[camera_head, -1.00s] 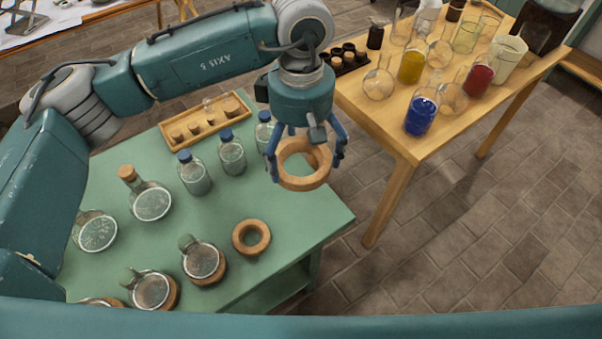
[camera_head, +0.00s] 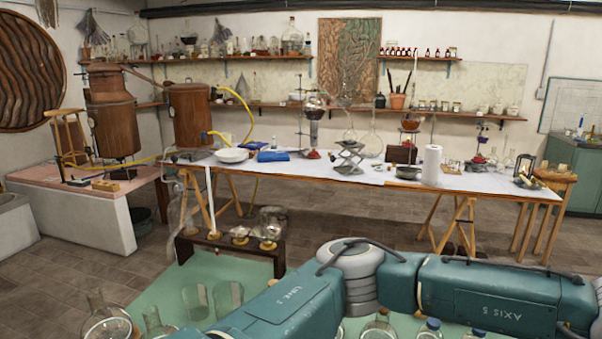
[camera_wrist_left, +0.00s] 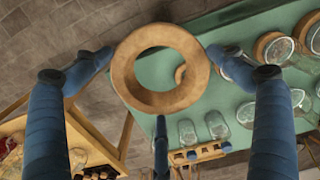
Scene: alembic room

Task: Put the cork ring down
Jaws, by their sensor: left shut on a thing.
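The cork ring (camera_wrist_left: 124,80) is a thick, light brown ring, held in my left gripper (camera_wrist_left: 160,66) in the left wrist view. The blue fingers are shut on its outside, one at each side and one below. Through and around it I see the green bench (camera_wrist_left: 200,98), apart from the ring. Part of another brown ring (camera_wrist_left: 181,74) shows on the bench through the hole. In the head view my left arm crosses the lower right, and its gripper and the ring are out of frame. My right gripper is not in view.
Flasks on cork rings (camera_wrist_left: 275,48) stand at the upper right of the left wrist view. A wooden table (camera_wrist_left: 75,130) is lower left. A long white table (camera_head: 330,172) stands across the room.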

